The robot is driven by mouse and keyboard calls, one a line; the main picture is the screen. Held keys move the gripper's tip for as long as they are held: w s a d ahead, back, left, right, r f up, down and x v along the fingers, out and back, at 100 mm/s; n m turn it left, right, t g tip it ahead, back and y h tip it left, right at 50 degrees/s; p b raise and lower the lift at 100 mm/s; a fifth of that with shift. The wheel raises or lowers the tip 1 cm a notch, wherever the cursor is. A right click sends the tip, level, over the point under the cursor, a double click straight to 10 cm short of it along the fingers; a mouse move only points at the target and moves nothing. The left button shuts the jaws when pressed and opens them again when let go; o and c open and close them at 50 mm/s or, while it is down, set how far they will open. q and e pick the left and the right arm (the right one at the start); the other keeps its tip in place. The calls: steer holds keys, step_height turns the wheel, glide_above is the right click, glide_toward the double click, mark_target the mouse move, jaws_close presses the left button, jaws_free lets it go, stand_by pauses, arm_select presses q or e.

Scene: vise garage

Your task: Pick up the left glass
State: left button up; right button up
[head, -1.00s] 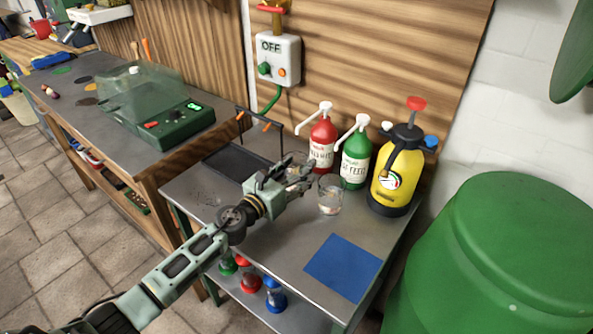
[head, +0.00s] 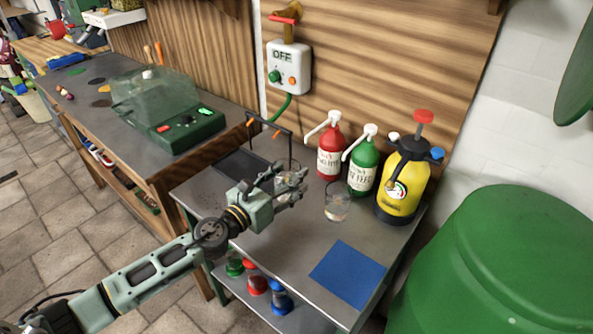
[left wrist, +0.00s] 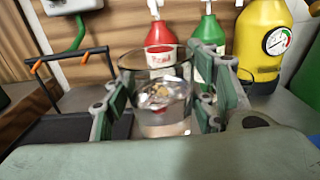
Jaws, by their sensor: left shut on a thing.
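The left glass (left wrist: 160,95) is clear and upright, with something clear and shiny low inside. It stands between the fingers of my left gripper (left wrist: 158,108) in the left wrist view. My left gripper also shows in the head view (head: 291,186), shut on this glass over the metal table, and its fingers hide much of it. I cannot tell whether the glass base touches the table. The other glass (head: 338,203) stands upright to the right, apart from my gripper. My right gripper is not in view.
A red bottle (head: 331,153), a green bottle (head: 363,165) and a yellow sprayer (head: 403,185) stand behind the glasses. A black wire frame (head: 272,138) rises at the left. A blue mat (head: 347,274) lies in front. A green barrel (head: 490,270) is at the right.

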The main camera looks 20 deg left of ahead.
mark_target(278, 185)
arm_select(q)
steer(key=b+v, duration=0.2)
steer(key=v, duration=0.6)
steer(key=shift+b+v, duration=1)
steer(key=shift+v, duration=1.1)
steer(key=shift+s+r, duration=0.15)
